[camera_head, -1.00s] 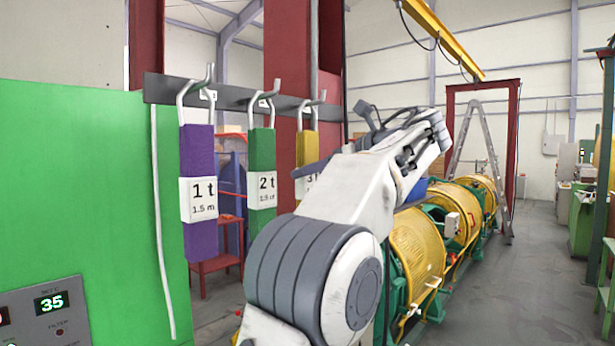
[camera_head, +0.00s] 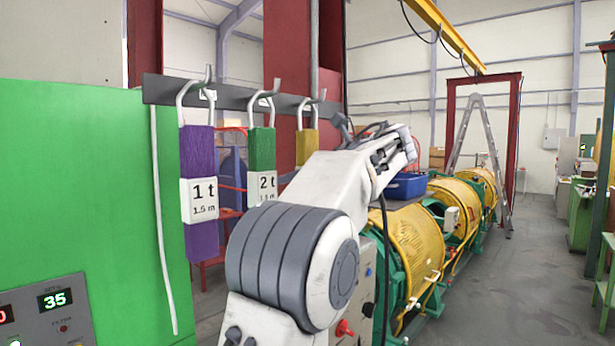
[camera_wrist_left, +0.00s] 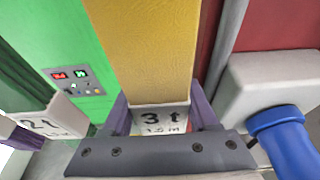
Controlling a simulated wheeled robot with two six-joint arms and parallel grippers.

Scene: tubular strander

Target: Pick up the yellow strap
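The yellow strap (camera_head: 307,146) hangs from the hook at the right end of the wall rack in the head view. Its lower part and label are hidden behind my left arm. In the left wrist view the yellow strap (camera_wrist_left: 146,55) fills the middle, with its white "3 t" label close to the palm. My left gripper (camera_wrist_left: 158,106) has one finger on each side of the strap at the label. The fingers are spread; I cannot tell whether they touch it. The gripper is hidden in the head view. My right gripper is in neither view.
A purple strap (camera_head: 200,155) and a green strap (camera_head: 262,150) hang left of the yellow one on the dark rack (camera_head: 160,90). A green cabinet (camera_head: 80,180) stands at left. A blue bin (camera_head: 406,186) and yellow strander drums (camera_head: 418,240) are at right.

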